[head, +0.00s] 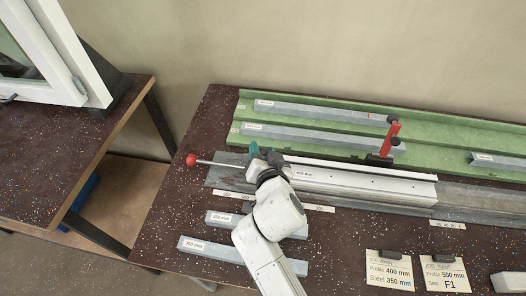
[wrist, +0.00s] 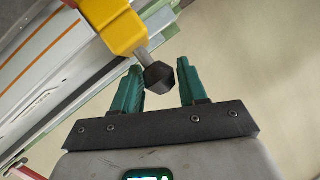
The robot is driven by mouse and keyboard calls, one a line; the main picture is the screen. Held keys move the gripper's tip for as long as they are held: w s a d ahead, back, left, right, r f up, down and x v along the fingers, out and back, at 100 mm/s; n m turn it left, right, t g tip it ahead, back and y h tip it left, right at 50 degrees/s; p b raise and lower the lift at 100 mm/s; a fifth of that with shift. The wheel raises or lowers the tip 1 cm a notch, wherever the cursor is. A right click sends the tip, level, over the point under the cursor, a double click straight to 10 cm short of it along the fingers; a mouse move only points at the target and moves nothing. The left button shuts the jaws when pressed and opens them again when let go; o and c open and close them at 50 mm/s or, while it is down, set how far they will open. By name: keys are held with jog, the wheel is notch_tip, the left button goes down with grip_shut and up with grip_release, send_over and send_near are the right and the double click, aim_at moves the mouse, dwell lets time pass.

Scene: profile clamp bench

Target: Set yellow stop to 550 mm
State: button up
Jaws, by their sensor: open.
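The yellow stop (wrist: 112,24) shows in the wrist view at the top, with a short metal stem and a dark faceted knob (wrist: 160,78). My gripper (wrist: 159,68) is open, its two green fingers on either side of the knob; I cannot tell whether either touches it. In the head view my gripper (head: 264,154) is at the left part of the clamp bench rail (head: 225,178), and I cannot make out the yellow stop there. A white profile (head: 360,184) lies along the rail. Small scale labels (head: 319,209) run along its front; their numbers are too small to read surely.
A red clamp lever (head: 390,138) stands behind the profile. A rod with a red knob (head: 191,160) sticks out left. Grey bars lie on the green rack (head: 350,128) and at the front (head: 205,247). Two cards (head: 390,270) (head: 447,274) lie front right.

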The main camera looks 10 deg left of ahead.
jog(key=shift+c, duration=0.2)
grip_shut()
jog(key=a+b, duration=0.2)
jog(key=a, duration=0.1)
jog(key=a+b, duration=0.2)
jog(key=a, duration=0.1)
jog(key=a+b, duration=0.2)
jog(key=shift+w+a+f+b, duration=0.1)
jog(key=shift+a+f+b, duration=0.2)
jog(key=shift+a+b, duration=0.1)
jog(key=shift+a+r, duration=0.15)
jog(key=shift+a, duration=0.45)
jog(key=shift+o, duration=0.2)
grip_release()
jog(key=shift+r, duration=0.1)
